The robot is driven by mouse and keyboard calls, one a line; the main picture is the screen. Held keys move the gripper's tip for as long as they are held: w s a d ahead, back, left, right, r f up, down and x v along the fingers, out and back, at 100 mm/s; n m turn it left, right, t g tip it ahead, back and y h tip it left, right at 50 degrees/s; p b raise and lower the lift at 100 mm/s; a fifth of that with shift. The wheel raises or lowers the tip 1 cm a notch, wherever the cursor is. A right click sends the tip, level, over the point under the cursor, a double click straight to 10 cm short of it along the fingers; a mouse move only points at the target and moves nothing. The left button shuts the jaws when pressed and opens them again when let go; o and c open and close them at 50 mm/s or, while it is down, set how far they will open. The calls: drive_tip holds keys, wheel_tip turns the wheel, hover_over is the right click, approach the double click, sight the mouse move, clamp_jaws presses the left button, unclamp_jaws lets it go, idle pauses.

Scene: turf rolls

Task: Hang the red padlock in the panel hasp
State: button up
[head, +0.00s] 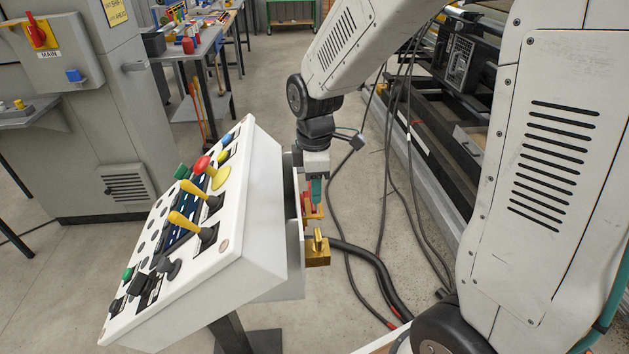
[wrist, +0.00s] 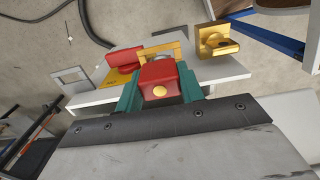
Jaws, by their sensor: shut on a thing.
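The red padlock (wrist: 158,80) is between the teal fingers of my gripper (wrist: 159,88) in the wrist view, and the gripper is shut on it. Its grey shackle points away from the gripper, at a yellow hasp (wrist: 172,48) on the panel's side. The shackle and the hasp overlap in the picture; I cannot tell whether the shackle is through it. In the head view my gripper (head: 316,190) points down beside the console's right side, close above the yellow hasp (head: 314,214). The padlock is mostly hidden there.
A red handle (wrist: 126,58) sits beside the hasp. A brass block with a post (head: 318,250) stands out from the console just below the hasp. The sloped white console (head: 258,248) with levers and buttons is close left of my arm. Dark cables (head: 372,265) lie on the floor to the right.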

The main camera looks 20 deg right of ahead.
drive_tip(key=shift+f, duration=1.7)
drive_tip(key=o, duration=1.1)
drive_tip(key=shift+r, duration=0.15)
wheel_tip(320, 180, up, 8)
drive_tip(key=shift+f, duration=0.2)
drive_tip(key=shift+s+m, duration=0.15)
drive_tip(key=shift+m, duration=0.35)
drive_tip(key=s+d+r+m, duration=0.1)
drive_tip(key=s+r+m, duration=0.2)
drive_tip(key=s, duration=0.4)
drive_tip(key=s+d+r+m+t, duration=0.1)
drive_tip(key=s+r+m, duration=0.2)
drive_tip(key=s+m, duration=0.3)
drive_tip(key=s+d+r+m, duration=0.1)
drive_tip(key=s+r+m, duration=0.2)
drive_tip(key=s, duration=0.5)
drive_tip(key=shift+s+r+m, duration=0.25)
drive_tip(key=shift+s+m, duration=0.1)
drive_tip(key=shift+m, duration=0.35)
